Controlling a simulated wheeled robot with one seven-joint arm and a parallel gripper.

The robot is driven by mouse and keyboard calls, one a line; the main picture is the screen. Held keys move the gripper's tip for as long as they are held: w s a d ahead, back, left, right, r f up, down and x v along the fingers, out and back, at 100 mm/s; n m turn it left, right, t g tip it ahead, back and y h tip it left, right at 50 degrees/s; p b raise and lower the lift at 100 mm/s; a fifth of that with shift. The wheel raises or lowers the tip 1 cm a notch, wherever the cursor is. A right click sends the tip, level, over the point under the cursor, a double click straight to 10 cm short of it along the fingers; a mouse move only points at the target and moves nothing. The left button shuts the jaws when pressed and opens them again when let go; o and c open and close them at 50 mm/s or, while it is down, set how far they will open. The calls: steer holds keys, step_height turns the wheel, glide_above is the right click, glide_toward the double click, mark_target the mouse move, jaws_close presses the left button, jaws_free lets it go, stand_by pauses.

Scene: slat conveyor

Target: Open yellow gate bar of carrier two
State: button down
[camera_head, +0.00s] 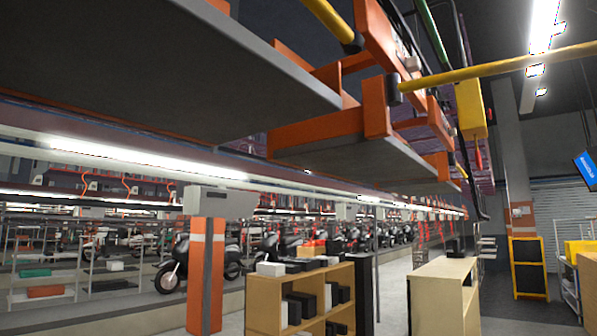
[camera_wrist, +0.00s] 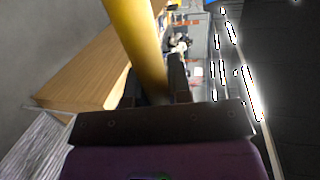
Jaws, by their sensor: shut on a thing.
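In the wrist view my gripper (camera_wrist: 155,88) has its two dark fingers on either side of a yellow bar (camera_wrist: 135,45) and is shut on it. The bar runs from the top of that view down between the fingers. In the head view a long yellow gate bar (camera_head: 500,67) sticks out from a dark end block on an orange-framed carrier (camera_head: 320,132) and runs to the right edge of the picture. My gripper is not visible in the head view. I see no number on the carrier.
A nearer carrier with a wide grey deck (camera_head: 150,70) hangs at upper left, with its own yellow bar (camera_head: 328,22). A yellow box (camera_head: 470,108) hangs right of the carriers. Wooden shelves (camera_head: 300,295) and a wooden cabinet (camera_head: 443,295) stand below.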

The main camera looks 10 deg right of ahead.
steer(key=c, duration=1.1)
jaws_free()
steer(key=shift+o, duration=0.2)
steer(key=v, duration=1)
steer(key=shift+s+a, duration=0.25)
steer(key=shift+r, duration=0.1)
